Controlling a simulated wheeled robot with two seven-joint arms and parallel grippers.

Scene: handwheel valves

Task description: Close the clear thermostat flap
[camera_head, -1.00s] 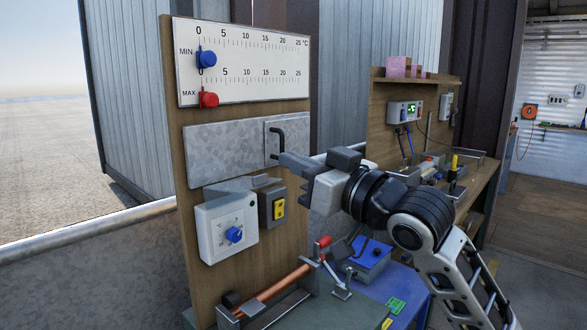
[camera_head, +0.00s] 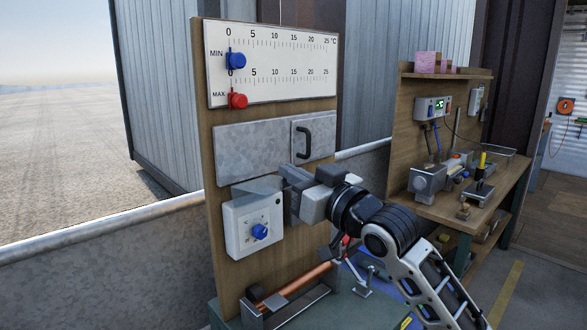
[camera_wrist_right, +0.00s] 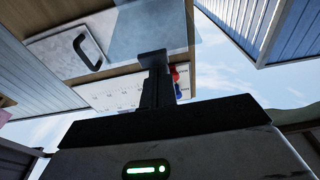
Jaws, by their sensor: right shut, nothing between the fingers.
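The white thermostat box (camera_head: 240,234) with a blue knob (camera_head: 259,231) is mounted low on the wooden board. Its clear flap (camera_head: 256,186) stands open, raised and sticking out at the box's top edge. In the right wrist view the flap is a see-through pane (camera_wrist_right: 150,28). My right gripper (camera_head: 284,174) is shut and empty, at the flap's right end in the head view. In the wrist view its fingers (camera_wrist_right: 154,62) overlap the pane's lower edge; I cannot tell whether they touch it. My left gripper is not in view.
A metal door with a dark handle (camera_head: 304,143) is above my right gripper. A scale panel (camera_head: 285,62) with blue and red sliders is higher up. A copper pipe (camera_head: 295,288) lies below. A workbench (camera_head: 440,208) with tools stands at the right.

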